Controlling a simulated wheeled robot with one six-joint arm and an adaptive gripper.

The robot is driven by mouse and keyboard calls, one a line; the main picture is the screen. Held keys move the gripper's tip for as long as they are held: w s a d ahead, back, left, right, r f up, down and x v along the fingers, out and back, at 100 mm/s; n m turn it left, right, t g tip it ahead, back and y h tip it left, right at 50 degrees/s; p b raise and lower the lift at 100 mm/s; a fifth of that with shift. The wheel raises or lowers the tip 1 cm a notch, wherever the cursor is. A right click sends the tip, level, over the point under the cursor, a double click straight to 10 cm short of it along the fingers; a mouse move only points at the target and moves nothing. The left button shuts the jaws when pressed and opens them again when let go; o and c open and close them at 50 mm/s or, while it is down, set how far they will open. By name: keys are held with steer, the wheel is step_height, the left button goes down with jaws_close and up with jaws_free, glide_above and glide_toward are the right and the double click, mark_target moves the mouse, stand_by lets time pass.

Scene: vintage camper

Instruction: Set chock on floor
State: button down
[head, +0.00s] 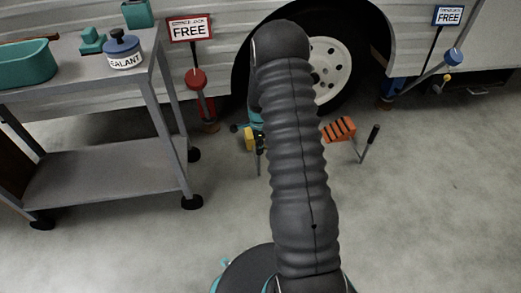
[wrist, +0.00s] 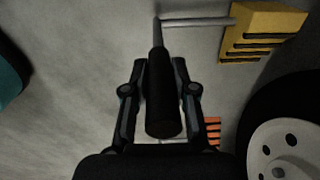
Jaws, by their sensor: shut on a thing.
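A yellow chock (wrist: 262,32) with dark grooves shows at the top right of the wrist view. A grey rod runs from it to a black handle (wrist: 162,105). My gripper (wrist: 160,72) is shut on this handle, one finger on each side. In the head view, the yellow chock (head: 249,139) shows left of my arm, low near the wheel, and my arm hides most of my gripper. I cannot tell whether the chock touches the floor. An orange chock (head: 338,129) with black grooves and its own handle lies on the floor (head: 420,220) right of my arm.
The camper wheel (head: 330,75) stands behind my arm. A red jack (head: 197,85) and a blue jack (head: 452,57), each with a "FREE" sign, stand either side of it. A grey wheeled cart (head: 100,168) is at left, carrying a sealant can (head: 123,52). The floor at right is clear.

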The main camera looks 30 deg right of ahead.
steer(key=w+d+b, duration=0.1)
steer(key=w+d, duration=0.1)
steer(key=w, duration=0.6)
steer(key=w+d, duration=0.2)
steer(key=w, duration=0.6)
steer(key=shift+w+d+b, duration=0.3)
steer(key=shift+d+b, duration=0.1)
stand_by(0.5)
steer(key=shift+f, duration=0.8)
steer(key=c, duration=0.9)
jaws_free()
steer(key=shift+o, duration=0.2)
step_height(320, 180, up, 22)
steer(key=p, duration=0.7)
steer(key=shift+s, duration=0.25)
stand_by(0.4)
stand_by(0.4)
